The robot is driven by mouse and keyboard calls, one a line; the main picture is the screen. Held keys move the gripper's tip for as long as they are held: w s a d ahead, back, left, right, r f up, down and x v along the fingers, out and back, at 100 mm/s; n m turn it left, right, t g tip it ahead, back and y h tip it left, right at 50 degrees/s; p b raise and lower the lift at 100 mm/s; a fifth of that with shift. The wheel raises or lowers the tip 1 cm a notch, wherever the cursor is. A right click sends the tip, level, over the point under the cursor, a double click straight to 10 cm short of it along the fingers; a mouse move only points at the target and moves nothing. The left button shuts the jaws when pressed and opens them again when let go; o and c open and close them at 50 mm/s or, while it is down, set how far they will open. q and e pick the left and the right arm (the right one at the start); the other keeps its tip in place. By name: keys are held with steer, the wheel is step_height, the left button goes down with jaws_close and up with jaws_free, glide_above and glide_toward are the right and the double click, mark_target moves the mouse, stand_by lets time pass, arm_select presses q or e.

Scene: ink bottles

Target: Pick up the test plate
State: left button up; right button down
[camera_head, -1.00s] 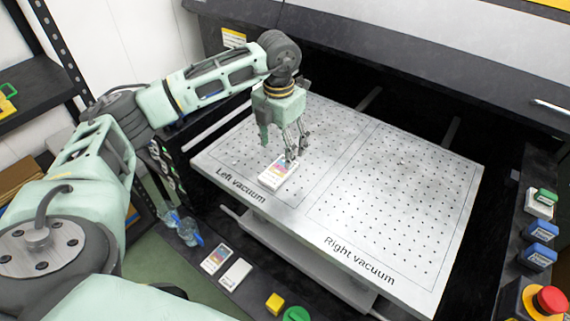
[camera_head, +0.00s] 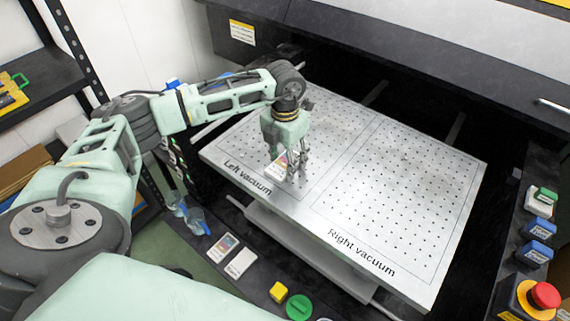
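The test plate (camera_head: 275,172), a small white card-like plate with a coloured patch, is at the front-left part of the metal vacuum table (camera_head: 400,262), by the words "Left vacuum". It appears to lie flat. My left gripper (camera_head: 297,174) points down at the plate, with its fingers over or against the plate's right side and hiding part of it. I cannot tell whether the fingers touch it or how far they are closed. My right gripper is out of view.
A red button (camera_head: 545,295) and blue and green switches are at right. The table's right half is clear.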

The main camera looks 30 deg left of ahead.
arm_select(q)
steer(key=c, duration=0.9)
steer(key=shift+r, duration=0.2)
